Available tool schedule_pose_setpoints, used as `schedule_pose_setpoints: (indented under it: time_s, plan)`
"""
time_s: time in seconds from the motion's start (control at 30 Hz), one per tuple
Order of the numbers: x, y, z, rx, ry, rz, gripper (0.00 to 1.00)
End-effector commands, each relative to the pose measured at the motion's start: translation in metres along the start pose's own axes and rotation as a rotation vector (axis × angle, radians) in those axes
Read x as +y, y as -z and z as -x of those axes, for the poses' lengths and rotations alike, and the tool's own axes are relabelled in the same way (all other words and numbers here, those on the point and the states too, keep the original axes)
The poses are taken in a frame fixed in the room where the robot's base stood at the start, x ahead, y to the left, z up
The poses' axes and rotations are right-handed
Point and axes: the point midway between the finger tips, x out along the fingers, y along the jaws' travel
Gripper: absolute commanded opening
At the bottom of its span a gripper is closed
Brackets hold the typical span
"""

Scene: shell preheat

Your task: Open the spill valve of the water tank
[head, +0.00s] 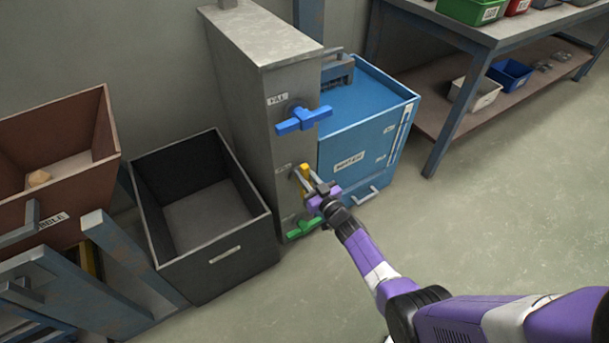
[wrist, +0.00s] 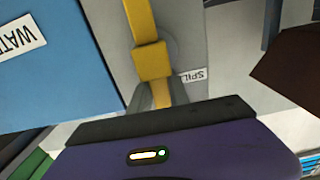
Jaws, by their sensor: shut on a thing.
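The spill valve's yellow handle (head: 304,172) is on the front of a grey cabinet (head: 291,75), beside the blue water tank (head: 365,124). It stands roughly upright in the head view. My gripper (head: 313,187) is shut on one arm of this handle. In the wrist view the yellow handle (wrist: 152,62) runs down from its hub between the fingers of my gripper (wrist: 160,92). A label reading "SPIL" (wrist: 194,75) is beside the hub. Part of the handle is hidden by my gripper. The tank's label (wrist: 22,36) shows partly at the left.
A blue valve handle (head: 304,120) is above the yellow one and a green handle (head: 304,228) below it, close to my gripper. A black open bin (head: 238,258) stands left of the cabinet, with a brown bin (head: 95,150) beyond. The floor at right is clear.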

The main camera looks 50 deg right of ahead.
Motion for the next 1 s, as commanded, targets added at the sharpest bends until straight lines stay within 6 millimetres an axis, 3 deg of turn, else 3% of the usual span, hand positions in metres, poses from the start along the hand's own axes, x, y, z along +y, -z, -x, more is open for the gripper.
schedule_pose_setpoints:
  time_s: [0.03,0.13,0.5,1.0]
  plan:
    - [0.001,-0.002,0.001,-0.004,-0.003,-0.005,0.26]
    - [0.001,-0.002,0.001,-0.003,-0.003,-0.004,0.44]
    - [0.001,0.000,0.004,-0.002,-0.002,-0.002,0.44]
    - [0.000,0.000,0.073,-0.002,-0.002,-0.002,0.44]
